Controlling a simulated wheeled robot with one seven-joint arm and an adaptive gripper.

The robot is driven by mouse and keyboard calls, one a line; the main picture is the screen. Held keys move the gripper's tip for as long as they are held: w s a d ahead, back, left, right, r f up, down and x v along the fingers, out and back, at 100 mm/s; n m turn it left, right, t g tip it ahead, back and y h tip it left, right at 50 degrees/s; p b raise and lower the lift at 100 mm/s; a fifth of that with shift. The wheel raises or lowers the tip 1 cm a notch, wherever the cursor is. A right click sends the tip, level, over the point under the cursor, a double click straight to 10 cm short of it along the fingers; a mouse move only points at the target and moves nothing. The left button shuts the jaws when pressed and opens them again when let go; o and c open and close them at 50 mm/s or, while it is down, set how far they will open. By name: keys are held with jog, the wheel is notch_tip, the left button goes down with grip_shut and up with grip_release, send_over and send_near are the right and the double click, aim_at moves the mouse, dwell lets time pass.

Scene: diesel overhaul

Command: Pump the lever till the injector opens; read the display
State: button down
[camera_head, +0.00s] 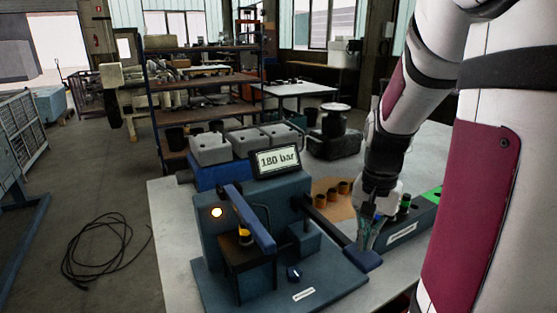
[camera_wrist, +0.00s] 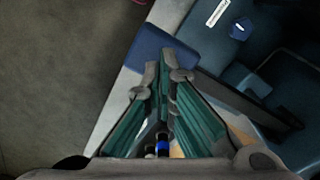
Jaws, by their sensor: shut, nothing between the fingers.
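The blue-grey injector test stand (camera_head: 215,282) stands on the bench, and its display (camera_head: 276,161) reads "180 bar". A round lamp (camera_head: 217,212) glows on the stand's front. The pump lever runs down to the right from the stand and ends in a blue handle (camera_head: 362,257), which also shows in the wrist view (camera_wrist: 182,50). My gripper (camera_head: 366,240) is shut and empty, pointing down just above or at the handle; contact cannot be told. In the wrist view its fingertips (camera_wrist: 160,72) overlap the handle's near edge. An injector (camera_head: 245,236) with a yellow band sits under a blue clamp arm (camera_head: 250,220).
A dark knob (camera_head: 293,273) is on the stand's base. Brown cups (camera_head: 332,193) stand on a tan mat behind the lever. A grey-blue holder with green-topped parts (camera_head: 412,224) lies to the right. A black cable (camera_head: 98,240) lies on the floor.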

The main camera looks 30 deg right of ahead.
dwell(0.4)
jog(key=shift+f+b, duration=2.2)
jog(key=shift+f, duration=2.05)
jog(key=r+p, duration=0.5)
jog(key=r, duration=0.2)
jog(key=shift+s, duration=0.2)
jog(key=shift+r+p, duration=0.65)
jog(key=shift+r, duration=0.1)
jog(key=shift+w, duration=0.1)
jog(key=shift+r+p, duration=1.35)
jog(key=shift+r, duration=0.7)
